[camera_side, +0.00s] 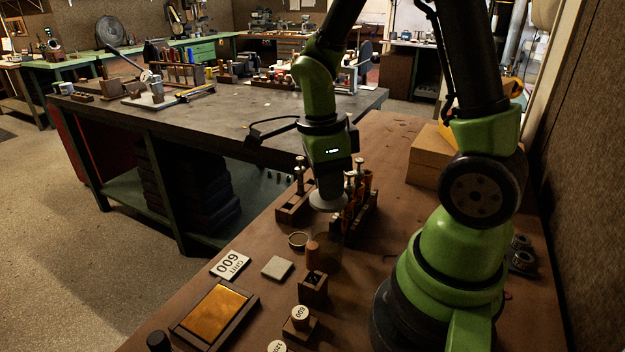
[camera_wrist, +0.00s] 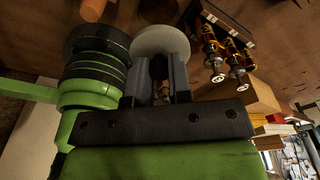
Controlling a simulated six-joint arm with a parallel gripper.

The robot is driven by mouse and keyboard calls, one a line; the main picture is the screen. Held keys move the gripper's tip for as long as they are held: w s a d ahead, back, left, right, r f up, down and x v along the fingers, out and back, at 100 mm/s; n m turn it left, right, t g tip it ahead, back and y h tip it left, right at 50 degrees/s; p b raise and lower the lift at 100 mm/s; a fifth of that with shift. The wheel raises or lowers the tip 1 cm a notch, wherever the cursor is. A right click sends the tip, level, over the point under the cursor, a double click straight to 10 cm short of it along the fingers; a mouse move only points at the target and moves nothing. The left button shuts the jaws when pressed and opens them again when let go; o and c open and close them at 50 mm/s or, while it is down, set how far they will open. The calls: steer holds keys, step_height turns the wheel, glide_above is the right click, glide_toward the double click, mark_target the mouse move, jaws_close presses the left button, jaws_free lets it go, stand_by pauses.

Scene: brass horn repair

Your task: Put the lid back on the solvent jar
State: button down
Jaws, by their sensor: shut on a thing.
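My gripper (camera_side: 329,184) is shut on a pale round disc (camera_side: 328,200), which looks like the lid. It holds the disc above the bench, next to the valve rack. In the wrist view the pale disc (camera_wrist: 160,40) sits at the tips of my two dark fingers (camera_wrist: 160,66). A dim, see-through shape below the disc looks like the glass solvent jar (camera_side: 328,254). Its rim is hard to make out, and I cannot tell how far the disc is above it.
A wooden rack with valves (camera_side: 357,200) stands close right of the disc. A framed amber tray (camera_side: 214,313) lies front left. Cardboard boxes (camera_side: 428,165) are behind.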

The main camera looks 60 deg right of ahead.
step_height(320, 180, down, 6)
steer(key=shift+f, duration=0.2)
stand_by(0.5)
steer(key=shift+f, duration=0.15)
stand_by(1.7)
steer(key=shift+c, duration=2.4)
jaws_free()
steer(key=shift+r, duration=3.55)
jaws_close()
